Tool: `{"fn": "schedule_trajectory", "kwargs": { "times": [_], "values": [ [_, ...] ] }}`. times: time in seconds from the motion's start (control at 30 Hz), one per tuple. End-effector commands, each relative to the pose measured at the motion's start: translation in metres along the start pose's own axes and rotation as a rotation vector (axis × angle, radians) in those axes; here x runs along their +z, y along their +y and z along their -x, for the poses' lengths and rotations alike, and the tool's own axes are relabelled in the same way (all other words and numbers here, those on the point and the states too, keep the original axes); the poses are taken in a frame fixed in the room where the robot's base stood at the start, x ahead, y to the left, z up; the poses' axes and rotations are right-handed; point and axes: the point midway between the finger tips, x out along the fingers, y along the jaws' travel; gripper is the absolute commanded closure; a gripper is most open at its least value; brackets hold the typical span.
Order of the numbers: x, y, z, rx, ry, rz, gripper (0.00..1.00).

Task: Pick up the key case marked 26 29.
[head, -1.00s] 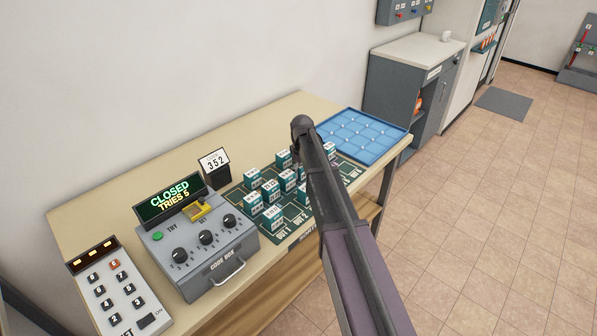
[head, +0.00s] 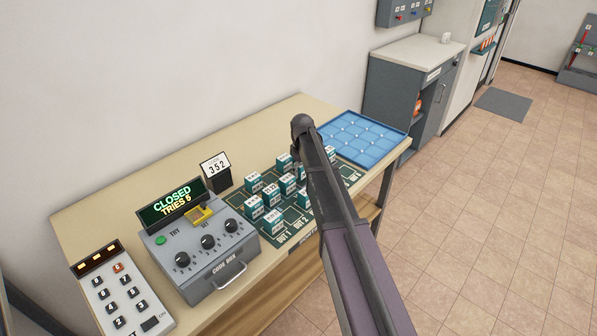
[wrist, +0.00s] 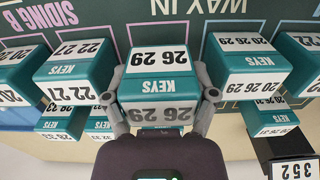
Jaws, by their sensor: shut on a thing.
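A teal and white key case marked 26 29 (wrist: 158,88) is in the middle of the wrist view, its lettering upside down. My gripper (wrist: 160,80) is shut on it, one finger along each side. A case marked 22 27 (wrist: 73,68) stands to the left. In the head view my arm hides the gripper and the held case. I cannot tell whether the held case is clear of the board.
Several cases stand close together on the green board (head: 298,240). A blue compartmented tray (head: 370,135) lies at the table's far end. A grey code box (head: 205,255), a 352 sign (head: 216,168) and a keypad (head: 122,290) are on the near left.

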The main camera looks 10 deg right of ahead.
Motion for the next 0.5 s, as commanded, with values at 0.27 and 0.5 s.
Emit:
{"fn": "schedule_trajectory", "kwargs": {
  "times": [0.27,0.5],
  "values": [
    [0.0,0.0,0.035,0.0,0.0,0.0,0.78],
    [0.0,0.0,0.058,0.0,0.0,0.0,0.78]
  ]
}}
